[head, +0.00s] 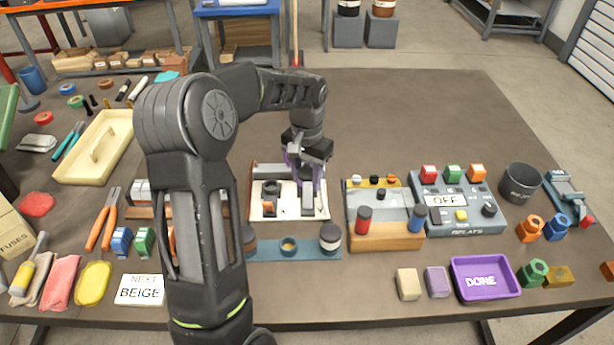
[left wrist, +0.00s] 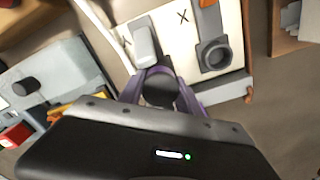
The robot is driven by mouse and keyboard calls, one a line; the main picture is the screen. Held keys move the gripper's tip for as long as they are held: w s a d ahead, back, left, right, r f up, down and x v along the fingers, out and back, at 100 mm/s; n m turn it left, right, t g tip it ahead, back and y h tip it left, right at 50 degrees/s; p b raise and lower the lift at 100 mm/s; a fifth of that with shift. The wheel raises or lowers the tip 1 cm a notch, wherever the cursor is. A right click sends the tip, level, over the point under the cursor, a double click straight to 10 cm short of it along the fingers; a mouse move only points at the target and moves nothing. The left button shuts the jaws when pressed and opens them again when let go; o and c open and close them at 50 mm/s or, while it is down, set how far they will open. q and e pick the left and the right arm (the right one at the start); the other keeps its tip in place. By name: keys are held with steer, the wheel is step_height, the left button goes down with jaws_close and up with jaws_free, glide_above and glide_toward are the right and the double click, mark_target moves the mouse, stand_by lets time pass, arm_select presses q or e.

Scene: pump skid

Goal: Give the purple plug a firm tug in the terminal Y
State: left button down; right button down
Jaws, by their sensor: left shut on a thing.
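My left gripper (head: 305,183) reaches down over a cream board (head: 264,212) in a shallow frame. In the left wrist view its two purple fingers (left wrist: 153,73) come together at the near end of a pale grey piece (left wrist: 143,42) on the board, which also shows in the head view (head: 307,203). The fingers are shut on it and partly hide it. Beside it is a dark grey ring-ended part (left wrist: 215,54). X marks show on the board. I cannot make out a separate purple plug or a letter Y. My right gripper is out of view.
Right of the board stand a wooden block with red and blue knobs (head: 388,237) and a grey relay box (head: 458,205). A teal rack (head: 310,251) lies in front. A purple DONE tray (head: 485,277) is at front right. The table behind is clear.

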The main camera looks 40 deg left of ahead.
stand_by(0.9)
arm_select(q)
steer(key=c, duration=0.8)
jaws_free()
steer(key=shift+o, duration=0.2)
steer(key=shift+r, duration=0.1)
step_height(320, 180, up, 8)
steer(key=shift+f, duration=0.2)
